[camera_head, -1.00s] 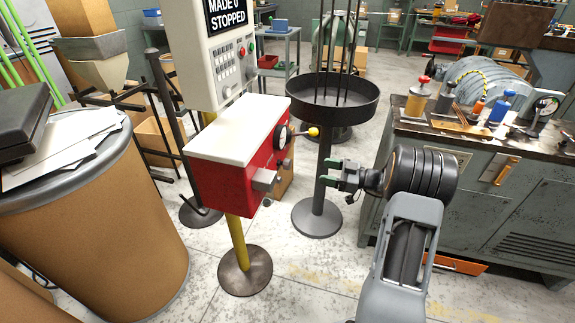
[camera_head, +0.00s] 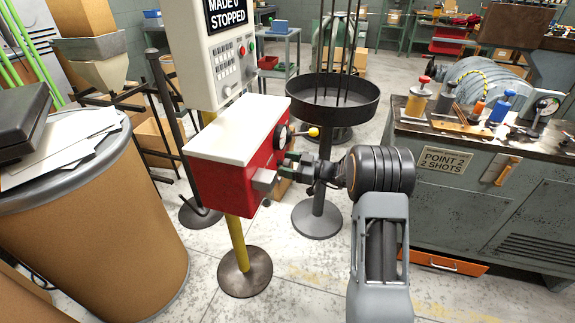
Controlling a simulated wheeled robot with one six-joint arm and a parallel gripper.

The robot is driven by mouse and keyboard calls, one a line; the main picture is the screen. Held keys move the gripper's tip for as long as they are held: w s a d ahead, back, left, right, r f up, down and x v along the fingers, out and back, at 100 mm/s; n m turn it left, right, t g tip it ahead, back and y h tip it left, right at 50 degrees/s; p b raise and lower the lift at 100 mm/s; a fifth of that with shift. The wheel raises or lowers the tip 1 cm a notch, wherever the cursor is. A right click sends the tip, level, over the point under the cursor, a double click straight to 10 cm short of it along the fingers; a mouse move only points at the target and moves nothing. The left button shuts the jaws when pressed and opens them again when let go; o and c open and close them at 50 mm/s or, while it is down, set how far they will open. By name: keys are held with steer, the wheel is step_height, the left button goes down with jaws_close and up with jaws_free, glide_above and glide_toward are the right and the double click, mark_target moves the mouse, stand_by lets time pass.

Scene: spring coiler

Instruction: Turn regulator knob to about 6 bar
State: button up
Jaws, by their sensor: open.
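A red box (camera_head: 222,180) with a white top stands on a yellow post. On its right face are a round dial (camera_head: 281,136), seen edge-on and unreadable, and a lever with a yellow tip (camera_head: 314,132). A grey block-like part (camera_head: 264,180) sticks out low on that face; I cannot tell for sure whether it is the regulator knob. My gripper (camera_head: 286,166) is open, its fingers pointing left at the red box, just right of and close to the grey part. I cannot tell whether they touch it or surround it.
A grey panel (camera_head: 222,60) with buttons and a "MADE 0 STOPPED" display rises above the box. A cardboard drum (camera_head: 105,230) is at left, a cluttered workbench (camera_head: 455,205) at right. The floor in front is clear.

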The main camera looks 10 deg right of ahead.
steer(key=shift+c, duration=0.2)
steer(key=c, duration=0.9)
